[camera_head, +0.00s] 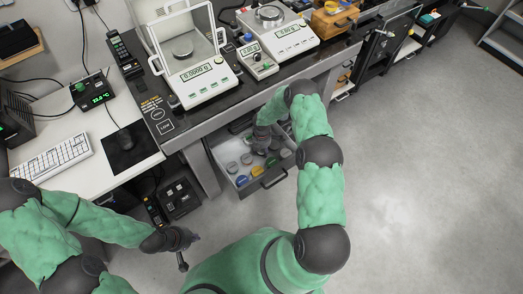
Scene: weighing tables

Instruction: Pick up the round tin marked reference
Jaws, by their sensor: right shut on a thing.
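Several small round tins stand in an open drawer under the weighing bench. They include a grey-lidded tin (232,167), another pale one (247,158), a blue-lidded one (242,180), a yellow-lidded one (256,170) and a green-lidded one (284,153). Their markings are too small to read, so I cannot tell which is marked reference. My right gripper (261,148) reaches down into the back of the drawer and is shut on a round tin, mostly hidden by the fingers. My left gripper (187,250) is open and empty above the floor, left of the drawer.
The open drawer (273,180) juts out from under the bench (213,122). Two balances (207,85) (289,38) stand on the bench. A desk at left holds a keyboard (50,157) and mouse. A black box (180,198) is below. The floor at right is clear.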

